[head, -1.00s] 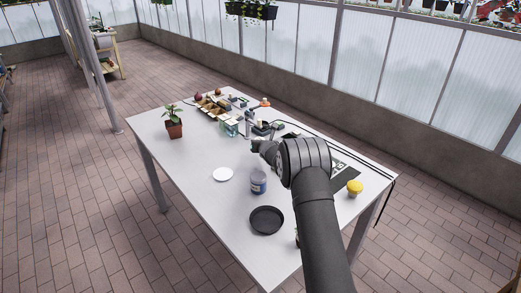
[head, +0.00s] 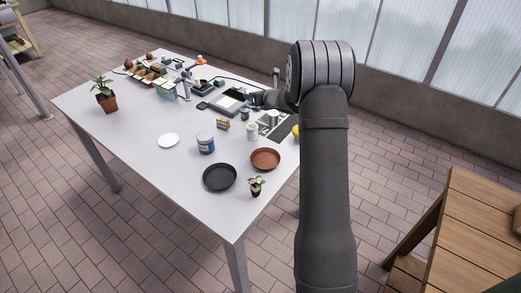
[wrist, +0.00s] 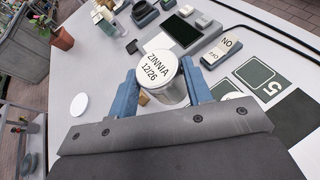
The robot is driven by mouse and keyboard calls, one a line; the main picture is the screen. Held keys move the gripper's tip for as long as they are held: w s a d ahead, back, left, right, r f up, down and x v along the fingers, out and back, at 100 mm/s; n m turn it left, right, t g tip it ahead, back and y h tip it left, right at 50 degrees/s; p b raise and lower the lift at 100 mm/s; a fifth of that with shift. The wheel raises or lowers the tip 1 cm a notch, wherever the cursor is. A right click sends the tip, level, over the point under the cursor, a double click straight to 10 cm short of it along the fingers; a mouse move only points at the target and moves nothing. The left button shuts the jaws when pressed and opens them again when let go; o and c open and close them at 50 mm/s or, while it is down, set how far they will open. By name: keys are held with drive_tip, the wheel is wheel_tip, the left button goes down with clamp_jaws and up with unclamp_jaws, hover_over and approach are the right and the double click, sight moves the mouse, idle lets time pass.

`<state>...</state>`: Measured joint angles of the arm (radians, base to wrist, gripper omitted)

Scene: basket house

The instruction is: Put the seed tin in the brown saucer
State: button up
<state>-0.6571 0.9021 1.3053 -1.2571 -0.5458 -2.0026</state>
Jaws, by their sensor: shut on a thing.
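The seed tin (wrist: 160,78) is a silver tin with a white lid marked "ZINNIA 12/26" in the wrist view. My gripper (wrist: 163,88) is shut on it, with a blue finger on each side. The lid faces the camera; most of the tin's lower part is hidden. The brown saucer (head: 265,159) lies empty on the table near its right edge in the head view, nearer the camera than my gripper. My arm partly hides the gripper end in the head view, and I cannot tell the tin's height above the table.
A black saucer (head: 219,177), a small potted plant (head: 257,186), a blue-and-white jar (head: 205,143) and a white cup (head: 252,131) stand around the brown saucer. A white disc (head: 168,140) lies further left. A taller plant (head: 105,96) stands at the left edge.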

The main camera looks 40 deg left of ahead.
sight(269, 163)
drive_tip(key=s+d+n+g, duration=0.2)
drive_tip(key=s+d, duration=0.3)
drive_tip(key=d, duration=0.8)
drive_tip(key=s+d+n+g, duration=0.2)
drive_tip(key=s+d, duration=0.4)
drive_tip(key=d, duration=0.7)
drive_tip(key=shift+d+y, duration=0.4)
drive_tip(key=a+f, duration=0.2)
drive_tip(key=a, duration=0.1)
drive_tip(key=s+a+f, duration=0.1)
drive_tip(key=a+f, duration=0.1)
drive_tip(key=a, duration=0.2)
drive_tip(key=s+a+f, duration=0.1)
drive_tip(key=a+f, duration=0.1)
drive_tip(key=a, duration=0.1)
drive_tip(key=shift+s+a+f, duration=0.1)
drive_tip(key=shift+a+f, duration=0.2)
drive_tip(key=shift+a, duration=0.05)
drive_tip(key=shift+f, duration=2)
drive_tip(key=o, duration=1)
drive_tip(key=shift+f, duration=0.1)
